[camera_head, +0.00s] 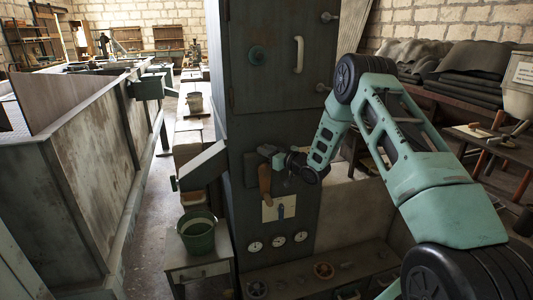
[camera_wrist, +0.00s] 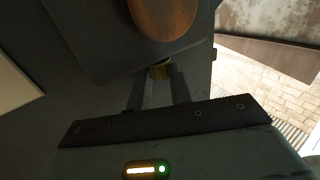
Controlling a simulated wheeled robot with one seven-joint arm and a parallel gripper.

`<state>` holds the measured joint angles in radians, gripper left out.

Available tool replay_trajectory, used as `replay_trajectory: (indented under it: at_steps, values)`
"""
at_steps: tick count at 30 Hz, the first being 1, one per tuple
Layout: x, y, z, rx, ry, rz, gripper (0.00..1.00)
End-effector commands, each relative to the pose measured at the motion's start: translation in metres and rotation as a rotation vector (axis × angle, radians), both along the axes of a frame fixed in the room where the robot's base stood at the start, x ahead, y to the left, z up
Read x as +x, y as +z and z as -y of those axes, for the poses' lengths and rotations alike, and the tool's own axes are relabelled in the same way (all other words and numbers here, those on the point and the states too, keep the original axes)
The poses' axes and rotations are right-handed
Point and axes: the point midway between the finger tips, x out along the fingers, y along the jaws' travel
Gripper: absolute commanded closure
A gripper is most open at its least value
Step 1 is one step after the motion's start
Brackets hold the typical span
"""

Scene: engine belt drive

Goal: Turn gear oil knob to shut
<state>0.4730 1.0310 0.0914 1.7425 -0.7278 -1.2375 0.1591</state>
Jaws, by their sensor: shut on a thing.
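My gripper (camera_head: 275,157) is at the front of the tall dark cabinet (camera_head: 262,120), beside a brown paddle-shaped handle (camera_head: 265,181). In the wrist view my gripper's two fingers (camera_wrist: 161,82) are close together on a small brass-coloured knob (camera_wrist: 161,71), mostly hidden between the tips. The rounded brown handle also shows just beyond the fingertips in the wrist view (camera_wrist: 165,14). I see no label, so I cannot tell how far the knob is turned.
A green bucket (camera_head: 197,235) stands on a small table at left. A grey chute (camera_head: 203,166) juts from the cabinet's left side. The upper door has a white handle (camera_head: 299,54).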

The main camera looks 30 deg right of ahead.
Motion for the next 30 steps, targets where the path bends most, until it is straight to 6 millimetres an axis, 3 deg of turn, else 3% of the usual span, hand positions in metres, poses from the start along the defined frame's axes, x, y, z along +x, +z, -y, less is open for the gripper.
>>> replay_trajectory:
  at_steps: [8, 9, 11, 23, 30]
  values:
    - [0.0001, 0.0005, 0.0003, 0.000, -0.001, 0.001, 1.00]
    - [0.0001, 0.0005, 0.0003, 0.000, -0.001, 0.001, 0.71]
    - [0.0001, 0.0004, 0.0003, 0.000, -0.001, 0.000, 0.58]
    - [0.0005, 0.0016, 0.0017, -0.002, -0.011, 0.002, 0.58]
    - [-0.0002, 0.0050, -0.0011, 0.001, -0.111, 0.000, 0.58]
